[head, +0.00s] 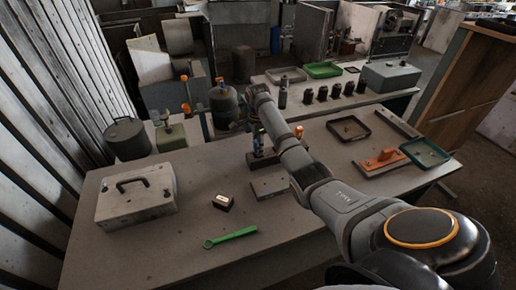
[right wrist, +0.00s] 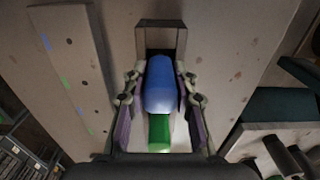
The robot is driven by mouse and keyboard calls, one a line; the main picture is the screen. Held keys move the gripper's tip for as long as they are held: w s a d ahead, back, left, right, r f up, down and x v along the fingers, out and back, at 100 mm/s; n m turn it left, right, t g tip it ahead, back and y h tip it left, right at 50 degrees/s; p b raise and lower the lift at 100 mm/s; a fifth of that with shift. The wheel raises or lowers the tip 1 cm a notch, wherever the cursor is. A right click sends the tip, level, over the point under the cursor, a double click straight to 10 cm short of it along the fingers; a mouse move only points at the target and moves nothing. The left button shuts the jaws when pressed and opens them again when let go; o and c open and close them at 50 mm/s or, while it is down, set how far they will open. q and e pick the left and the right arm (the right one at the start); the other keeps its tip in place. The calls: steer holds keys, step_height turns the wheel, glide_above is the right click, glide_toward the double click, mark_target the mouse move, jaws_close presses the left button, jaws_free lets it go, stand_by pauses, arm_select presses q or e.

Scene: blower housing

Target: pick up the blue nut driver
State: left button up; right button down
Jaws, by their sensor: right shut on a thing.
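The blue nut driver (right wrist: 159,88) shows in the right wrist view as a rounded blue handle with a green part (right wrist: 159,132) nearer the camera. My right gripper (right wrist: 160,100) has its two fingers on either side of the blue handle and is shut on it. A grey block or holder (right wrist: 160,35) is at the far end of the handle; the driver's shaft is hidden. In the head view my right gripper (head: 257,143) points down at a dark stand (head: 262,160) on the near table. My left gripper is not in view.
The near table (head: 170,240) also bears a grey toolbox (head: 137,196), a small dark box (head: 223,202), a green wrench (head: 230,236), a flat grey plate (head: 270,187), an orange-handled tool (head: 380,161) and dark trays (head: 348,128). The table's front left is clear.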

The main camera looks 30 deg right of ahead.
step_height(320, 180, up, 3)
steer(key=shift+w+r+b, duration=0.15)
steer(key=shift+b, duration=0.25)
step_height(320, 180, up, 3)
steer(key=shift+r+p, duration=0.1)
steer(key=shift+p, duration=0.45)
step_height(320, 180, up, 4)
steer(key=p, duration=0.3)
steer(key=shift+f, duration=0.25)
steer(key=shift+f, duration=0.1)
